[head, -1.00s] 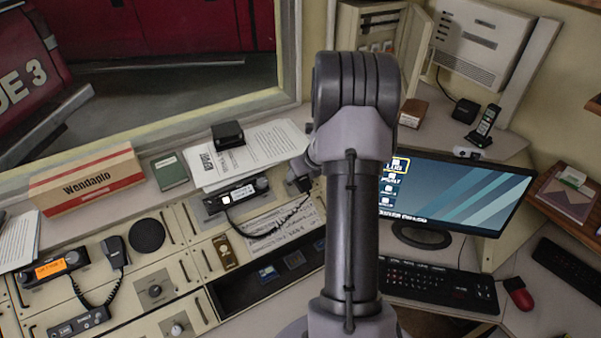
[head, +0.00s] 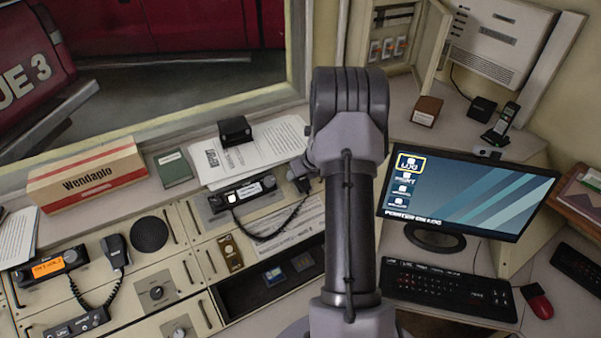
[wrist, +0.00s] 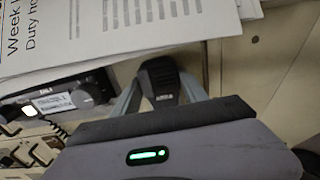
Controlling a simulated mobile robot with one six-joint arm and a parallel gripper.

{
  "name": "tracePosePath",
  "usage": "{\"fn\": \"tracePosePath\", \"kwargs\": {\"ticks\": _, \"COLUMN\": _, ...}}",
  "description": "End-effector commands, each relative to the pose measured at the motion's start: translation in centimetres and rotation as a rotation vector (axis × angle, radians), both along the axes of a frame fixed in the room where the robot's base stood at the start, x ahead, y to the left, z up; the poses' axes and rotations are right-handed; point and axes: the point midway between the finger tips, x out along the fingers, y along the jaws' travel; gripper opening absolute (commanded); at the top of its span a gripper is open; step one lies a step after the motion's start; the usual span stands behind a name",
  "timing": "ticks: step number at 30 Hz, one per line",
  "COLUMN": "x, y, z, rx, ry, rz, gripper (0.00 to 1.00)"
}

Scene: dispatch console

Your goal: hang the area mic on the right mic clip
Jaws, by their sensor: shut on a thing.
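A black hand mic (wrist: 160,80) sits between the two grey fingers of my gripper (wrist: 162,98) in the wrist view, above the beige console. A small label on it is too blurred to read surely. In the head view my gripper (head: 303,183) is mostly hidden behind my arm, right of the radio with the white display (head: 243,192). A coiled black cord (head: 268,238) sags from that radio toward the gripper. The radio also shows in the wrist view (wrist: 62,98). I cannot make out the right mic clip in either view.
Another black mic (head: 115,250) stands beside the orange-display radio (head: 50,266) at left. Papers (head: 225,165) and a black box (head: 235,130) lie behind the held mic. A monitor (head: 470,195) and keyboard (head: 450,288) are at right. An open dark recess (head: 250,292) lies in front.

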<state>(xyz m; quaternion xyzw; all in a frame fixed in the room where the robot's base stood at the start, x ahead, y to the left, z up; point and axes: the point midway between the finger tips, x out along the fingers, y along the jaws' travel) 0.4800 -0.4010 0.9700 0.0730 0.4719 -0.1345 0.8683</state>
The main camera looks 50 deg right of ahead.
Motion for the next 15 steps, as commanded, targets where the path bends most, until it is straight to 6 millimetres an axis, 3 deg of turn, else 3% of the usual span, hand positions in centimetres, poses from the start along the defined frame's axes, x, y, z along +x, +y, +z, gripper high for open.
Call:
{"fn": "tracePosePath", "kwargs": {"ticks": 2, "x": 0.01, "y": -0.01, "z": 0.08, "rx": 0.000, "ry": -0.001, "rz": 0.000, "gripper": 0.03}}
{"fn": "tracePosePath", "kwargs": {"ticks": 3, "x": 0.01, "y": -0.01, "z": 0.09, "rx": 0.000, "ry": -0.001, "rz": 0.000, "gripper": 0.54}}
{"fn": "tracePosePath", "kwargs": {"ticks": 6, "x": 0.00, "y": -0.01, "z": 0.09, "rx": 0.000, "ry": -0.001, "rz": 0.000, "gripper": 0.74}}
{"fn": "tracePosePath", "kwargs": {"ticks": 15, "x": -0.04, "y": 0.01, "z": 0.10, "rx": 0.000, "ry": 0.000, "rz": 0.000, "gripper": 0.76}}
